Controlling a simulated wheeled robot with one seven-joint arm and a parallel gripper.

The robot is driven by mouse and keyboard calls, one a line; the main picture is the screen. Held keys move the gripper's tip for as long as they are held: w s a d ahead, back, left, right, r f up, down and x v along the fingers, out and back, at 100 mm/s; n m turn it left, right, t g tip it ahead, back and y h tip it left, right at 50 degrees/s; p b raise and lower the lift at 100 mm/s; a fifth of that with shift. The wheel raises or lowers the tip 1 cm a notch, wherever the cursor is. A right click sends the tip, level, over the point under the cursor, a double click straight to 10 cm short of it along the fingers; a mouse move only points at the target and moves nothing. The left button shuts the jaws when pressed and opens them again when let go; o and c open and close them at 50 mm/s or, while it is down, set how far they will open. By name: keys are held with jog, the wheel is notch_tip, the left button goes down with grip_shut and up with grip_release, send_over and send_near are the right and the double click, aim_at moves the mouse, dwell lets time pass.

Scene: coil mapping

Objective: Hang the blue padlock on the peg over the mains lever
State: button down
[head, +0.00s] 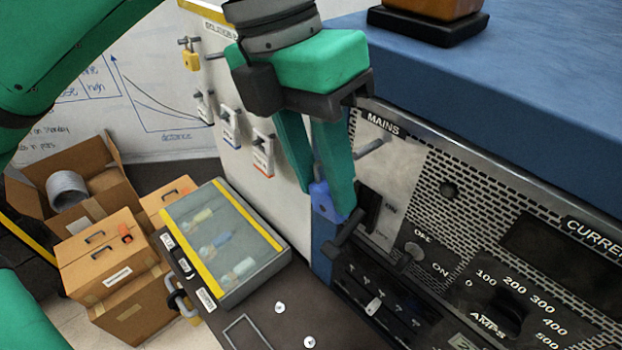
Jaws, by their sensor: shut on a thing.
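My green gripper (328,196) points down in front of the console and is shut on the blue padlock (321,197). The grey peg (371,148) sticks out of the light plate under the MAINS label, just right of the fingers and higher in the picture than the padlock. The dark mains lever (346,236) is below the peg, its handle just under the padlock. I cannot tell whether padlock and lever touch.
A yellow padlock (191,59) hangs on the white side panel, above several small switches (262,153). A clear-lidded case (268,259) stands lower left, beside cardboard boxes (100,262). The console's AMPS dial (506,306) is at right. An orange object on a black base (425,22) stands on the blue top.

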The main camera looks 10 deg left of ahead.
aim_at(365, 147)
jog(key=shift+w+d+f, duration=0.1)
jog(key=shift+w+d, duration=0.6)
jog(key=shift+w, duration=0.25)
jog(key=shift+w+d+f, duration=0.1)
jog(key=shift+w+d, duration=0.65)
jog(key=shift+w, duration=0.25)
jog(key=shift+w+d+f, duration=0.1)
jog(key=shift+w+d, duration=0.6)
jog(key=shift+w, duration=0.25)
jog(key=shift+f, duration=0.2)
jog(key=c, duration=1.2)
grip_release()
jog(key=shift+o, duration=0.2)
